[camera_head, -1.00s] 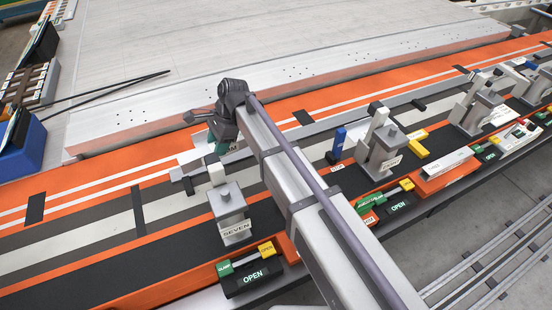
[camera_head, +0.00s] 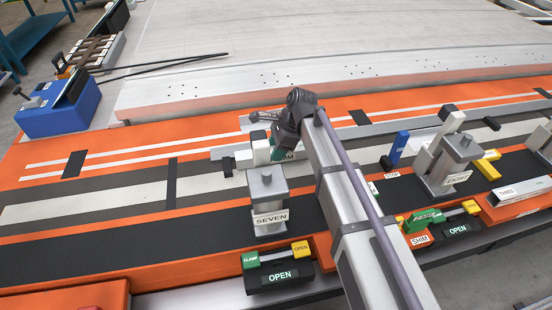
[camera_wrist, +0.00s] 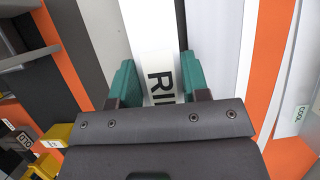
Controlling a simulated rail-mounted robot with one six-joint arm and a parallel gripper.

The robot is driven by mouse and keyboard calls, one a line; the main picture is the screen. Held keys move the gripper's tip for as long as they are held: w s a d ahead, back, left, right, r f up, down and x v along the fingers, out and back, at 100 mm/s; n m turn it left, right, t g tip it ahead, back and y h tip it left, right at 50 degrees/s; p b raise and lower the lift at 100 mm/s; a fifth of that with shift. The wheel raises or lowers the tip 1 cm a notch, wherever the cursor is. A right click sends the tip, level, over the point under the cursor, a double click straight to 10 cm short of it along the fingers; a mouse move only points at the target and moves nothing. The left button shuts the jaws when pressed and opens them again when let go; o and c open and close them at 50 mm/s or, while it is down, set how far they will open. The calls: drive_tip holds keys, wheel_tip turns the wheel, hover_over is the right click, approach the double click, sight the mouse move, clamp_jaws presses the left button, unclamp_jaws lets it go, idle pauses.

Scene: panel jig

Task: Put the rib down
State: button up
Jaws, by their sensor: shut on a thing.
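The rib (camera_wrist: 150,32) is a pale bar with black letters, partly readable as "RI", seen in the wrist view. My gripper (camera_wrist: 164,66) has teal fingers on both sides of the rib and is shut on it. In the head view my gripper (camera_head: 279,154) is low over the orange and grey jig bed, just behind the clamp post labelled SEVEN (camera_head: 268,198). My arm and the post hide much of the rib there. I cannot tell whether its underside touches the bed.
A green and yellow slider with an OPEN sign (camera_head: 282,276) sits in front of the post. To the right are a blue upright block (camera_head: 396,148) and the EIGHT post (camera_head: 452,165). A blue box (camera_head: 60,112) stands at far left. A large pale panel (camera_head: 330,45) lies behind.

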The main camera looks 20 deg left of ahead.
drive_tip(key=shift+f+p, duration=0.1)
drive_tip(key=shift+p, duration=0.2)
drive_tip(key=shift+c, duration=0.5)
drive_tip(key=shift+f, duration=0.25)
drive_tip(key=o, duration=1.2)
drive_tip(key=shift+r, duration=0.1)
drive_tip(key=p+v, duration=1.1)
drive_tip(key=v, duration=0.1)
drive_tip(key=shift+r, duration=0.15)
